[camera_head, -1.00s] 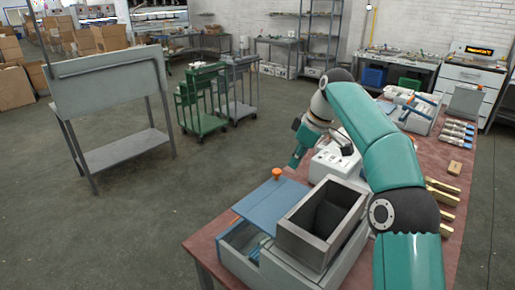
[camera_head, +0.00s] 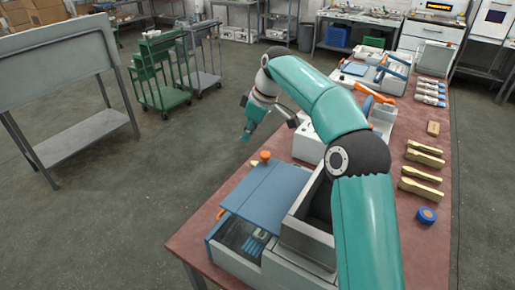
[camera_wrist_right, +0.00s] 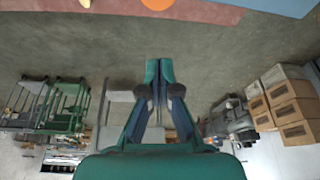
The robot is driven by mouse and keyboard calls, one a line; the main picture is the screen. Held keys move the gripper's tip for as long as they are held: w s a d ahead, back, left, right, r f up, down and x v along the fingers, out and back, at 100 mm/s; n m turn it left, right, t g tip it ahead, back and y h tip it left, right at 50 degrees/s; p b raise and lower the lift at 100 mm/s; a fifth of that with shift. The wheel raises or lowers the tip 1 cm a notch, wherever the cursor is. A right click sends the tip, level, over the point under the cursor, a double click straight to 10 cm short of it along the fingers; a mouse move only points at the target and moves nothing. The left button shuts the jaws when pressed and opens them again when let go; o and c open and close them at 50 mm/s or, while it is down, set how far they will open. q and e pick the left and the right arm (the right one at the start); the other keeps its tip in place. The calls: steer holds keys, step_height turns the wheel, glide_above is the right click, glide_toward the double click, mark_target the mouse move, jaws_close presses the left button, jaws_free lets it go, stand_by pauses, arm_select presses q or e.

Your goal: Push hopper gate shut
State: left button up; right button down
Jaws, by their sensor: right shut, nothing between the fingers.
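The hopper (camera_head: 306,243) is an open grey box on a white machine, partly hidden behind my right arm. A flat blue sliding plate, the gate (camera_head: 268,194), sticks out to its left, over a clear-sided tray. An orange knob (camera_head: 265,156) stands at the plate's far left corner. My right gripper (camera_head: 249,133) is shut and empty, pointing down just beyond the knob, apart from it. In the right wrist view the fingertips (camera_wrist_right: 159,66) are together over the floor; the knob (camera_wrist_right: 158,4) and plate (camera_wrist_right: 285,5) show at the top edge. My left gripper is not in view.
A green cart (camera_head: 165,75) stands on the floor.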

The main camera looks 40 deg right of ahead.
steer(key=f, duration=0.1)
steer(key=s+d+f, duration=0.1)
steer(key=s+f, duration=0.1)
steer(key=shift+s+d+f, duration=0.2)
steer(key=shift+s+f, duration=0.05)
steer(key=shift+f, duration=0.05)
stand_by(0.3)
